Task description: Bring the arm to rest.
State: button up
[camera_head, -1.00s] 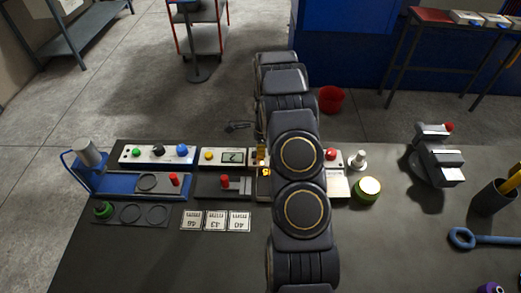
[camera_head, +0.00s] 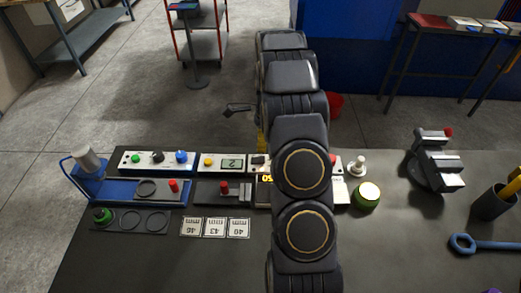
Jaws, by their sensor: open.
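My arm stands upright in the middle of the camera_head view and reaches over the bench (camera_head: 390,240) toward its far side. My gripper (camera_head: 237,109) shows as a small dark shape left of the arm, above the floor beyond the bench's back edge. Most of it is hidden behind the arm. It looks open, and I see nothing held in it. It is apart from the panels on the bench.
The arm covers part of the panels. Left stand a blue-framed press (camera_head: 90,178), a button panel (camera_head: 157,160) and a display panel (camera_head: 222,162). Numbered cards (camera_head: 214,228) lie in front. Right are a green-sided round piece (camera_head: 367,196), a vise (camera_head: 436,165) and a blue wrench (camera_head: 482,243).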

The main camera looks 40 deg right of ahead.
jog(key=shift+d+r, duration=0.1)
jog(key=shift+r, duration=1.7)
jog(key=shift+r, duration=0.1)
